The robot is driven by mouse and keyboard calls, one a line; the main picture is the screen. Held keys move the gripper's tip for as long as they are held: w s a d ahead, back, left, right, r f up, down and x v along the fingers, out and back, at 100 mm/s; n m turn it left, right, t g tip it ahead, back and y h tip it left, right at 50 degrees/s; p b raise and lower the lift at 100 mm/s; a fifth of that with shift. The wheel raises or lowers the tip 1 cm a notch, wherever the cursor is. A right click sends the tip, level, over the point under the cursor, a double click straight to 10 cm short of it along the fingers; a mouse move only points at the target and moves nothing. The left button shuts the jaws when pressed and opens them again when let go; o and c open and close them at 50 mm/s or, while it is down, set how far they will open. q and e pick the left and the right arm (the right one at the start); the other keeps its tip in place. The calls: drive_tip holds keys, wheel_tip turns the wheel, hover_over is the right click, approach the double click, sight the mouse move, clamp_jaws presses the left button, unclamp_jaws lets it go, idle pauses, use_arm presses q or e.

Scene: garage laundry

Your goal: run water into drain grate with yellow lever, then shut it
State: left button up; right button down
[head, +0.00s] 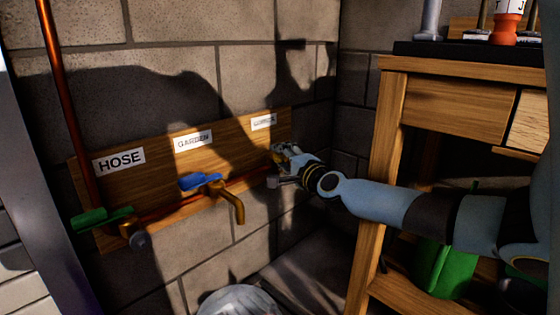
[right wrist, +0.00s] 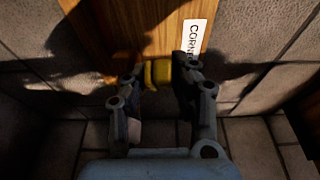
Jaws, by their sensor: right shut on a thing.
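The yellow lever (right wrist: 158,74) is at the right end of the wooden wall board, below a label that begins "CORN" in the right wrist view. My right gripper (head: 278,164) reaches the lever from the right and is shut on it; it also shows in the right wrist view (right wrist: 163,72), with the lever between its fingers. The spout under this lever is hidden, and I see no running water. A round grey metal thing (head: 238,301) is cut off at the bottom of the head view; I cannot tell whether it is the drain grate. My left gripper is out of view.
A green lever (head: 102,218) under the HOSE label (head: 119,161) and a blue lever (head: 200,181) above a brass spout (head: 236,207) sit farther left along the copper pipe. A wooden workbench (head: 455,86) stands at right, with a green container (head: 447,262) beneath.

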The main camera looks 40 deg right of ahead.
drive_tip(key=shift+w+r, duration=0.15)
drive_tip(key=shift+r, duration=0.35)
drive_tip(key=c, duration=1.2)
unclamp_jaws()
drive_tip(key=shift+f, duration=0.15)
drive_tip(key=shift+f, duration=0.1)
drive_tip(key=shift+s, duration=0.35)
drive_tip(key=v, duration=0.7)
